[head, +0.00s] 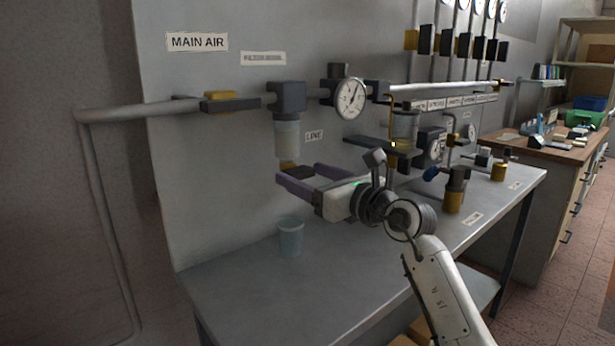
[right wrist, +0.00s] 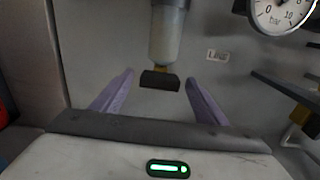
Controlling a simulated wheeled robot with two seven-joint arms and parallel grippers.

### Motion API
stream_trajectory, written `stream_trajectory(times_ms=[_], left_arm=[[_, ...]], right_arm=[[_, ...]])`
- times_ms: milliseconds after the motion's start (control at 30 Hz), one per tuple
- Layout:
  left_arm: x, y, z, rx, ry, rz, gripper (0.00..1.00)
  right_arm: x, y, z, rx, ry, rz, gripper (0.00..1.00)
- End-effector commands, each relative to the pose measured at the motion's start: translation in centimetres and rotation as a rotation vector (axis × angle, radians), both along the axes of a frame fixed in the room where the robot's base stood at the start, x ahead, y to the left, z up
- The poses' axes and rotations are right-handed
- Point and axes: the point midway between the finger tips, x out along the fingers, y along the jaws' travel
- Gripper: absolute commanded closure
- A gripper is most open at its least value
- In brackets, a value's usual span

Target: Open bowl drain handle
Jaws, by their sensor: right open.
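The filter bowl (head: 287,138) is a translucent grey cylinder hanging under a dark housing on the main air pipe. It also shows in the right wrist view (right wrist: 166,38). Below it is a brass drain fitting with a dark, flat drain handle (right wrist: 160,81); in the head view the handle is partly hidden behind my gripper. My right gripper (head: 298,173) is open, with its purple fingers pointing toward the wall just under the bowl. In the right wrist view the handle appears between the two fingertips, with a visible gap on each side. My left gripper is out of view.
A translucent cup (head: 290,238) stands on the grey bench (head: 270,290) below the bowl. A pressure gauge (head: 350,98) and a second bowl (head: 404,125) are to the right. The bench's front left is clear.

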Motion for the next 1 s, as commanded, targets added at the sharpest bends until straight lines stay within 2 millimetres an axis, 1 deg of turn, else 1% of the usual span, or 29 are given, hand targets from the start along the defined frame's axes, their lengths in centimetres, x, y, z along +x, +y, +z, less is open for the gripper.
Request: stream_trajectory(times_ms=[100, 267, 300, 333, 367, 667, 867, 1000], left_arm=[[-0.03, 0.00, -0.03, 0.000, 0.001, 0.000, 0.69], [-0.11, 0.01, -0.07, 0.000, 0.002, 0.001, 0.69], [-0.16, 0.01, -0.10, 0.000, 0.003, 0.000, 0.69], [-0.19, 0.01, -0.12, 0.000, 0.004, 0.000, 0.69], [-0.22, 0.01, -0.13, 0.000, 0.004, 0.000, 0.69], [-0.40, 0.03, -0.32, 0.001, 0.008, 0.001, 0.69], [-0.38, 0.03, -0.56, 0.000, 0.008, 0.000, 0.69], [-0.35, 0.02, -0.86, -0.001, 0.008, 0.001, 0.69]], right_arm=[[-0.01, 0.00, 0.01, 0.000, 0.000, 0.000, 0.33], [-0.02, -0.02, -0.01, 0.000, 0.000, 0.000, 0.60], [-0.02, -0.02, -0.01, 0.000, 0.000, 0.000, 0.67], [-0.02, -0.02, -0.02, 0.000, 0.000, 0.000, 0.72], [-0.02, -0.02, -0.02, 0.000, 0.000, 0.000, 0.74], [-0.03, -0.02, -0.07, -0.034, -0.023, 0.001, 0.74], [-0.03, -0.07, -0.14, -0.122, -0.086, 0.000, 0.74], [-0.02, -0.10, -0.19, -0.218, -0.154, -0.001, 0.74]])
